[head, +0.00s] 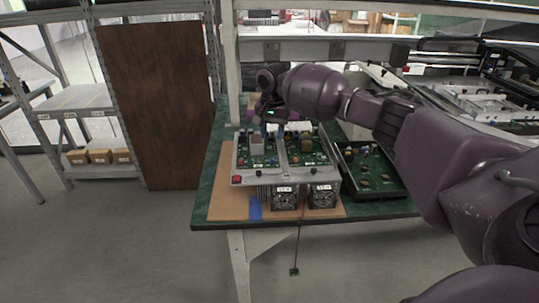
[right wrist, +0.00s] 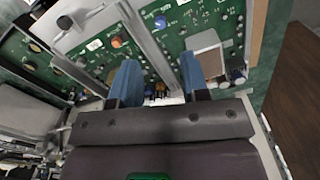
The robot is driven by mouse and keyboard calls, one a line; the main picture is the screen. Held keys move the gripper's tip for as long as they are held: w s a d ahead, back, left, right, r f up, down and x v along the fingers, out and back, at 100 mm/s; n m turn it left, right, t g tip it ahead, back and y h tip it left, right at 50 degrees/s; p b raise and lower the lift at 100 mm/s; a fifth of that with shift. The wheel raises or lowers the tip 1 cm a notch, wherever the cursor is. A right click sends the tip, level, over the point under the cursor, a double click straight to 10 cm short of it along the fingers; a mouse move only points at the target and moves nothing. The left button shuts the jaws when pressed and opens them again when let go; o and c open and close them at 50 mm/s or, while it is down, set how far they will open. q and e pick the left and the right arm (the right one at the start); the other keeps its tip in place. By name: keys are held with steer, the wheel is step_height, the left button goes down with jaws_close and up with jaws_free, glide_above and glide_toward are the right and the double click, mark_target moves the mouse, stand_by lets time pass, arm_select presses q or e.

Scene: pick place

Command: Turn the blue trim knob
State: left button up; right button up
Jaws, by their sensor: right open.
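My right gripper (head: 275,122) reaches down over the back of the open electronics chassis in the head view. In the right wrist view its two blue fingers (right wrist: 159,78) are apart over a green circuit board (right wrist: 185,38), with no knob clearly held between them. A small blue-grey knob (right wrist: 160,22) stands on that board, beyond the fingertips. An orange knob (right wrist: 117,42) is left of it, and a dark bluish knob (right wrist: 65,22) is farther left. I cannot tell for certain which is the blue trim knob. My left gripper is not in view.
The chassis (head: 240,180) has a red button and two fans in front and sits on a brown mat (head: 228,207) on the green table. A black tray with a board (head: 375,170) is close on its right. A metal divider (right wrist: 150,48) runs between the boards.

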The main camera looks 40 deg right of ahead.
mark_target(272, 159)
step_height(272, 159, down, 5)
steer(key=shift+f+b, duration=0.2)
steer(key=shift+b, duration=0.3)
step_height(272, 159, down, 3)
steer(key=shift+r+b, duration=0.1)
steer(key=shift+b, duration=0.2)
steer(key=shift+f, duration=0.4)
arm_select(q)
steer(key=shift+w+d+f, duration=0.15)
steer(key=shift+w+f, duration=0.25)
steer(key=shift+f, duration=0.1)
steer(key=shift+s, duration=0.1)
arm_select(e)
steer(key=shift+c, duration=0.5)
jaws_close()
